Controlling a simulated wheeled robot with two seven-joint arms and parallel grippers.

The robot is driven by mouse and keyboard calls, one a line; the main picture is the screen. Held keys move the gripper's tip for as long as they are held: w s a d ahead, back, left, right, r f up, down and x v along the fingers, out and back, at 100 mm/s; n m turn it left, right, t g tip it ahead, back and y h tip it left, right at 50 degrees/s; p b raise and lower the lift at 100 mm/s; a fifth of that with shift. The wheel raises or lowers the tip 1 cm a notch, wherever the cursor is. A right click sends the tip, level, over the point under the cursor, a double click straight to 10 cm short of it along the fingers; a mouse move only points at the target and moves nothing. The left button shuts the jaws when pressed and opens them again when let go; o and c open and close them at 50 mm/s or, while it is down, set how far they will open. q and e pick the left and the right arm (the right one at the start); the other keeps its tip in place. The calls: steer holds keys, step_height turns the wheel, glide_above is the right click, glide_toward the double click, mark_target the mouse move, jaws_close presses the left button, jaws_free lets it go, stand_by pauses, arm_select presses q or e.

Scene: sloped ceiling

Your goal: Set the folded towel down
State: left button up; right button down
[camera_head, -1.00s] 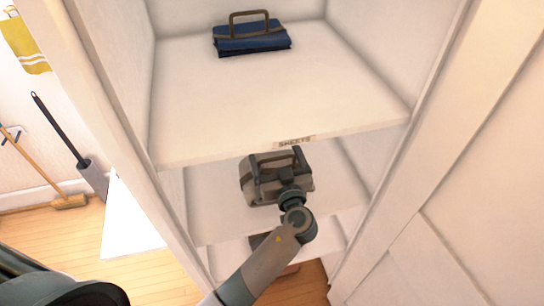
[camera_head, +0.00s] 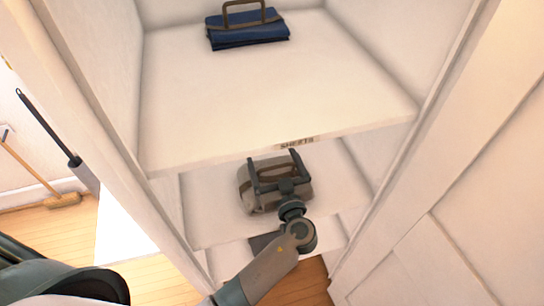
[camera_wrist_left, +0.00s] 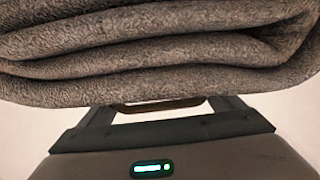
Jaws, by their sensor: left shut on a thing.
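The folded towel (camera_head: 304,192) is a grey-brown bundle with a brown handle, inside the compartment under the upper shelf's "SHEETS" label. My left gripper (camera_head: 276,170) reaches in from the front and is shut on the towel by its handle. In the left wrist view the towel's thick folds (camera_wrist_left: 150,45) fill the top, with the handle (camera_wrist_left: 160,106) between the fingers. The towel is just above or on the lower shelf board (camera_head: 205,215); I cannot tell whether it touches. My right gripper is not in view.
A blue folded bundle with a brown handle (camera_head: 250,32) lies at the back of the upper shelf (camera_head: 260,95). Side walls and the upper shelf edge (camera_head: 200,162) hem in the arm. A dark thing (camera_head: 262,243) shows lower down. A broom (camera_head: 62,200) stands at left.

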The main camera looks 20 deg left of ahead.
mark_target(275, 174)
arm_select(q)
steer(key=o, duration=1.6)
steer(key=shift+f, duration=0.1)
steer(key=shift+c, duration=0.2)
steer(key=shift+r+p, duration=0.25)
steer(key=shift+p, duration=0.05)
steer(key=b+v, duration=0.1)
steer(key=v, duration=0.2)
steer(key=shift+f+b, duration=0.3)
steer(key=shift+b, duration=0.1)
steer(key=b+v, duration=0.2)
steer(key=v, duration=0.3)
steer(key=shift+w, duration=0.1)
steer(key=b+v, duration=0.1)
steer(key=v, duration=0.2)
steer(key=shift+s+d+r, duration=0.15)
steer(key=shift+s, duration=0.05)
steer(key=shift+s+d+r, duration=0.1)
steer(key=shift+s+d, duration=0.05)
steer(key=shift+s, duration=0.1)
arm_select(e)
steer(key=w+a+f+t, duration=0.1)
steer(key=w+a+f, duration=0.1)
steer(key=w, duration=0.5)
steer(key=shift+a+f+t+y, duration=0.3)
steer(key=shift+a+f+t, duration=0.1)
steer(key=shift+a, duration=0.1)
